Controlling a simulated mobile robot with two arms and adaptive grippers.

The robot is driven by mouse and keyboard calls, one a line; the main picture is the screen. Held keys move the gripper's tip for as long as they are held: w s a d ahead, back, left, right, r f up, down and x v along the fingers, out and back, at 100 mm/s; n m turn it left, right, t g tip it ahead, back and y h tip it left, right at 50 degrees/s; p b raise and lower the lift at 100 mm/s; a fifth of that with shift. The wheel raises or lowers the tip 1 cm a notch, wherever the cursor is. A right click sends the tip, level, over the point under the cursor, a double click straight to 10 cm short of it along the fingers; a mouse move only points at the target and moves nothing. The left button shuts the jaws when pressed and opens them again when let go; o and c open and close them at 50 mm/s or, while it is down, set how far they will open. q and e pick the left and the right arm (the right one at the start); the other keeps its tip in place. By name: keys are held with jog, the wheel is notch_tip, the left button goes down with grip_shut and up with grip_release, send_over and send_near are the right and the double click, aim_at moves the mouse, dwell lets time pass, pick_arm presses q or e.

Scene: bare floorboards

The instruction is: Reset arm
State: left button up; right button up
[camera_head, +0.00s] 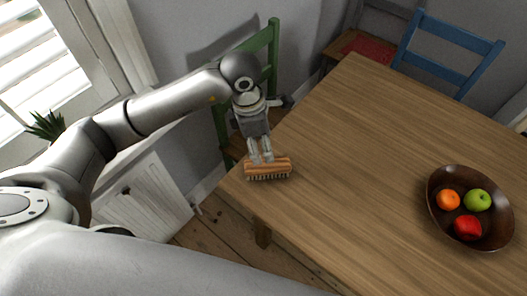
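My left arm comes in from the left, and its gripper (261,155) points down at the near left corner of the wooden table. A brush (268,167) with an orange-brown wooden body and bristles facing down is directly at the fingertips, over or on the tabletop. The fingers reach the top of the brush. I cannot tell whether they grip it or only stand at it, nor whether the bristles touch the table. My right gripper is not in view.
The wooden table (350,170) is mostly bare. A dark bowl (437,220) with an orange, a green apple and a red fruit is at its right. A green chair (274,45) stands behind my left gripper, a blue chair (440,66) behind the table.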

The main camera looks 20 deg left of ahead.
pick_arm(q)
jog(key=shift+r, duration=0.3)
dwell(0.4)
